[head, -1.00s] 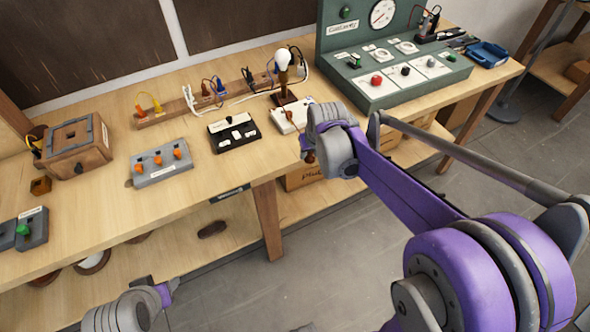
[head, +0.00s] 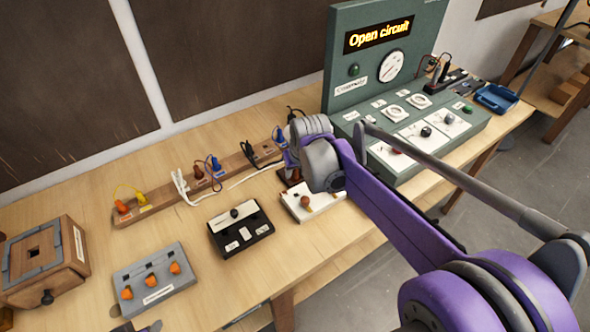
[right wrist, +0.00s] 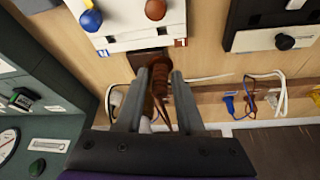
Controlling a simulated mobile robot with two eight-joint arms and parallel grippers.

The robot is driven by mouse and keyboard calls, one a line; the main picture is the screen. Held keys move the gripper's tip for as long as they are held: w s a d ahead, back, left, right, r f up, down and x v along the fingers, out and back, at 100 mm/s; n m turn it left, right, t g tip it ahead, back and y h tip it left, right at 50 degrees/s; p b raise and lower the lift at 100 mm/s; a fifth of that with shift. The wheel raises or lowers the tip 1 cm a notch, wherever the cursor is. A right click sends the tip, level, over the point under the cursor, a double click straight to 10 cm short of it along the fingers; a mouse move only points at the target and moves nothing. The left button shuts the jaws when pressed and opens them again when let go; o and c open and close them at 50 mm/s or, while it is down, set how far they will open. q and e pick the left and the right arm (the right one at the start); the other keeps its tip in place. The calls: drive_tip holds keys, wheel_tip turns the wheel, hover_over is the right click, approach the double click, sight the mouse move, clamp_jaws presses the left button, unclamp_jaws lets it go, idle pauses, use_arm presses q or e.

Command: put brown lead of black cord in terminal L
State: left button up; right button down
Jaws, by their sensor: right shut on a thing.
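My right gripper (right wrist: 156,80) is shut on a brown lead (right wrist: 158,88), seen between the fingers in the right wrist view. In the head view my right wrist (head: 322,165) hides it. A white terminal block (head: 322,203) with a brown knob (head: 305,202) lies just below the gripper. The wrist view shows the block (right wrist: 128,32), a blue knob (right wrist: 90,20) and small blue and brown marks along its edge. I cannot read a terminal letter. A dark plug (head: 258,154) with black cord sits in the wooden rail. A grey part of my left gripper (head: 152,327) barely shows at the bottom edge.
The wooden rail (head: 160,203) holds several coloured plugs and cords. A black block (head: 240,230), a grey block (head: 156,282) and a wooden box (head: 45,262) stand on the bench. The green test panel (head: 345,75) reads "Open circuit". Bare bench lies between the blocks.

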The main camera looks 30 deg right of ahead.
sight(295, 192)
use_arm(q)
drive_tip(key=shift+s+f, duration=0.25)
drive_tip(key=shift+s, duration=0.1)
use_arm(e)
drive_tip(key=shift+s+f, duration=0.2)
drive_tip(key=shift+f, duration=0.1)
use_arm(q)
drive_tip(key=shift+s+f+b, duration=0.1)
drive_tip(key=shift+f+b, duration=0.1)
drive_tip(key=shift+b, duration=0.1)
use_arm(e)
drive_tip(key=shift+f, duration=0.25)
use_arm(q)
drive_tip(key=shift+s+f+b, duration=0.2)
drive_tip(key=shift+f+b, duration=0.3)
drive_tip(key=shift+f, duration=0.15)
drive_tip(key=shift+s+f+b, duration=0.25)
drive_tip(key=shift+f+b, duration=0.2)
drive_tip(key=shift+f, duration=0.25)
drive_tip(key=shift+s+f+b, duration=0.2)
drive_tip(key=shift+f+b, duration=0.3)
drive_tip(key=shift+f, duration=0.15)
use_arm(e)
drive_tip(key=shift+f, duration=2.55)
use_arm(q)
drive_tip(key=shift+s+f+b, duration=0.1)
drive_tip(key=shift+f+b, duration=0.2)
drive_tip(key=shift+f, duration=0.05)
use_arm(e)
drive_tip(key=shift+f, duration=0.5)
